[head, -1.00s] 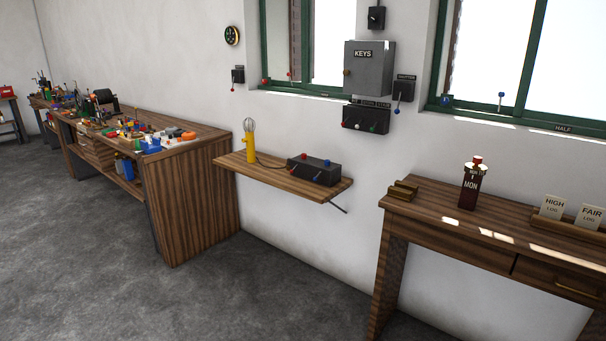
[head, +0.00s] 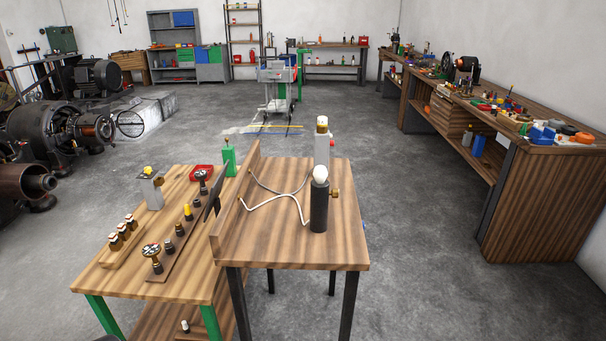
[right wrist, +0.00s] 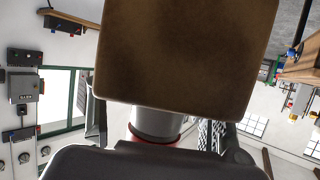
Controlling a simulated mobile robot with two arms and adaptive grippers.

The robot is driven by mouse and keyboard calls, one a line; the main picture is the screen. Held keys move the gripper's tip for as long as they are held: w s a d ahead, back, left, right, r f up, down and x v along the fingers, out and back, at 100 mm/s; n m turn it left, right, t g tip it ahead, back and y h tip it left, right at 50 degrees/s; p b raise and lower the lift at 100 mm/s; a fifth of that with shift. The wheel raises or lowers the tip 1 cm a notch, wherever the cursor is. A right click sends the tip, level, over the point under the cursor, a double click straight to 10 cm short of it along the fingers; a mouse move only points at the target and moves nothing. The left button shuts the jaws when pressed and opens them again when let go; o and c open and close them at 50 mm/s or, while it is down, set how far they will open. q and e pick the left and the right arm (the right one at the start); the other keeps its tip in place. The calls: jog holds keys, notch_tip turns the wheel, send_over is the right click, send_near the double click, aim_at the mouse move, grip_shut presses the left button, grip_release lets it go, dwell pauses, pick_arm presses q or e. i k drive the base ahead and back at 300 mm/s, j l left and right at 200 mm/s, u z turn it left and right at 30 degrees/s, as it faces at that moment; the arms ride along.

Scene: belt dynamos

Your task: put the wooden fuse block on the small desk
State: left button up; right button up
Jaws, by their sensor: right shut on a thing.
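In the right wrist view, a brown block (right wrist: 185,50) with a pale lower edge, which looks like the wooden fuse block, fills the top middle. A grey metal cylinder with a red ring shows below it. My right gripper (right wrist: 165,128) is shut on the block; the contact is mostly hidden. In the head view, a small wooden desk (head: 268,250) with black legs and a raised board on its left side stands close ahead. My left gripper is in neither current view, and my right gripper is out of the head view.
The desk holds a black cylinder with a white bulb (head: 319,200), a white post (head: 322,150) and a pale cord. Its front is bare. A green-legged bench (head: 140,282) with several knobs adjoins it on the left. A long cluttered workbench (head: 530,200) stands right, with open floor between.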

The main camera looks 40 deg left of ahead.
aim_at(293, 206)
jog(key=j+u, duration=0.1)
jog(key=j, duration=2.55)
